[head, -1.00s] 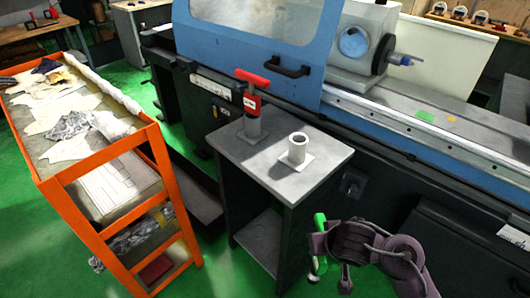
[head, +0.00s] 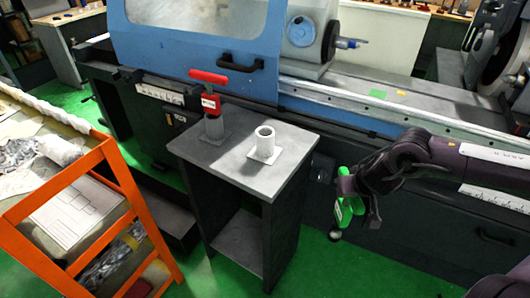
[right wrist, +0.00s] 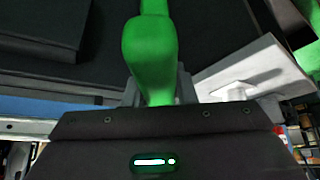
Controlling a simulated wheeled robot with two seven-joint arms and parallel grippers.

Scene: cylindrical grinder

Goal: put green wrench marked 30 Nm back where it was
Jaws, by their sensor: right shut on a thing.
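The green wrench (head: 345,211) is held in my right gripper (head: 347,196), to the right of the small grey stand (head: 190,151) and in front of the machine. It hangs roughly upright, apart from the stand. In the right wrist view the green wrench (right wrist: 150,50) sits between the fingers of my shut right gripper. Its marking is too small to read. On the stand, an empty-looking white round holder (head: 264,143) with an open top stands on a square plate. Beside it, a red T-shaped wrench (head: 211,98) stands in a grey holder. My left gripper is not in view.
The blue and dark grinder (head: 200,45) runs behind the stand, with a door handle (head: 240,64) sticking out. An orange cart (head: 125,180) with rags and a drawing stands at the left. Green floor lies clear right of the stand.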

